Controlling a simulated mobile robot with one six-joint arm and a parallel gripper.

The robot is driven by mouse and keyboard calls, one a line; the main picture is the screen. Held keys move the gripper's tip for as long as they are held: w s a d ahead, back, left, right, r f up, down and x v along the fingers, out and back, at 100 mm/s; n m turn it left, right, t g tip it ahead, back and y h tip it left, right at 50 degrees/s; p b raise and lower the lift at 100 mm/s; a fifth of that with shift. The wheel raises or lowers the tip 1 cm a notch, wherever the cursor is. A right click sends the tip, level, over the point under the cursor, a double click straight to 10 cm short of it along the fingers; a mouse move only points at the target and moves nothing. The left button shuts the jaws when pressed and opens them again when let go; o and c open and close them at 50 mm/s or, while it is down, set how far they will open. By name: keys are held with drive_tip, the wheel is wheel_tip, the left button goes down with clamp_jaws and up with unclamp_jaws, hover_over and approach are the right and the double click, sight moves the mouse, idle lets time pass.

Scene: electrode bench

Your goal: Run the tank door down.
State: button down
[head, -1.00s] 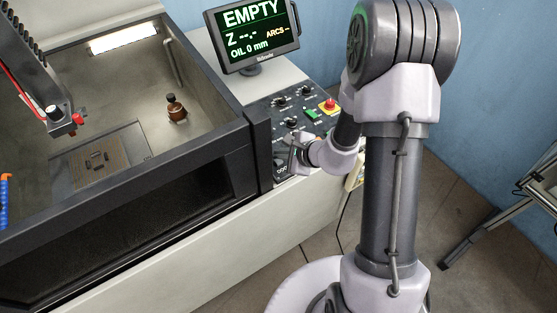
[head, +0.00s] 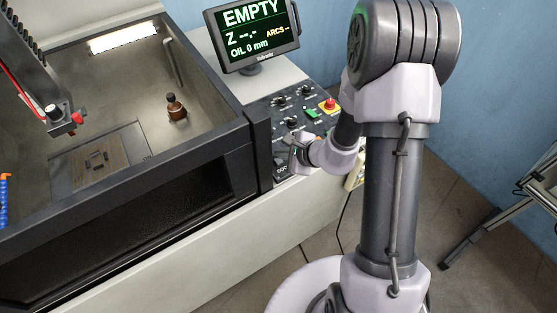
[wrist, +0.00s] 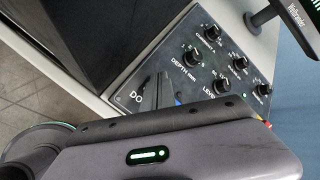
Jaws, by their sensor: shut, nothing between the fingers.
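The tank (head: 250,108) is on the left of the head view, its front a black frame around a dark door panel (head: 150,225). I cannot tell how high the door stands. The control panel (head: 308,100) lies to the tank's right. My gripper (head: 291,158) is at the near left corner of this panel. In the wrist view, my gripper's dark fingers (wrist: 157,92) are shut with nothing between them. They are beside the panel label reading "DO" (wrist: 136,97); the rest of the label and any control there are hidden by the fingers.
The screen (head: 254,32) reads EMPTY and OIL 0 mm. A brown bottle (head: 176,108) and a flat plate (head: 75,172) are inside the tank. Several knobs (wrist: 192,57) and a red button (head: 327,105) are close to my gripper. A metal stand (head: 480,228) is at far right.

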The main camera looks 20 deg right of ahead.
drive_tip(key=shift+f+b, duration=0.4)
drive_tip(key=shift+b, duration=0.15)
